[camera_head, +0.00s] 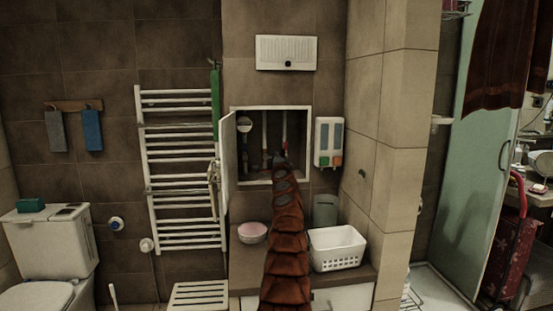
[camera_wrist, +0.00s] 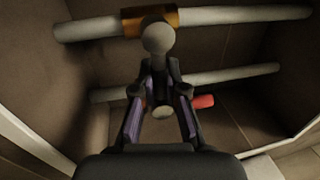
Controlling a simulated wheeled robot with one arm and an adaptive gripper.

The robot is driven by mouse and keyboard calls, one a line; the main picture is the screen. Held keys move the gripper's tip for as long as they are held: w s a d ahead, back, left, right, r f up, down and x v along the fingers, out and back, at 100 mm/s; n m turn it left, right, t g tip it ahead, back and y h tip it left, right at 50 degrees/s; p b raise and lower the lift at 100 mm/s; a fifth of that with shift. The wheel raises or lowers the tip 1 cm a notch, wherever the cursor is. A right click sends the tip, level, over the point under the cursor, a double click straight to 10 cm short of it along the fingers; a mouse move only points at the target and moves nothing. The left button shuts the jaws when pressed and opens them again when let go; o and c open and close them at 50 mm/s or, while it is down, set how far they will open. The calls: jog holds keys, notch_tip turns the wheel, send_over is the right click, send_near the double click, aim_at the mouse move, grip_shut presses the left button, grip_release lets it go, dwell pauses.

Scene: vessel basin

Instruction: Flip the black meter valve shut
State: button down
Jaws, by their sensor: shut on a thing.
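In the wrist view, a dark grey lever with a rounded end (camera_wrist: 158,38) stands in front of a brass-coloured fitting (camera_wrist: 150,20) on a pale pipe; it looks like the black meter valve. My gripper (camera_wrist: 159,88) has its two fingers closed in around the lever's lower part. The fingers hide much of the lever, so its exact angle is unclear. In the head view, my gripper (camera_head: 279,158) is inside the open wall box (camera_head: 233,108), at its lower middle, and my arm hides the valve there.
Pale pipes (camera_head: 264,128) run upright in the box. A red handle (camera_wrist: 204,101) lies close beside my right finger. The box door (camera_head: 228,150) hangs open at left. A pink-topped bowl (camera_head: 252,233) and white basket (camera_head: 337,250) stand on the ledge below.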

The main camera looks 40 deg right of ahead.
jog(key=shift+d, duration=0.1)
dwell(0.3)
jog(key=c, duration=1.4)
grip_release()
jog(key=shift+s+f, duration=0.1)
jog(key=shift+o, duration=1)
jog(key=shift+s+a, duration=0.15)
jog(key=shift+a, duration=0.2)
jog(key=v, duration=0.6)
jog(key=shift+s, duration=0.3)
jog(key=shift+a+f, duration=0.1)
jog(key=shift+a, duration=0.05)
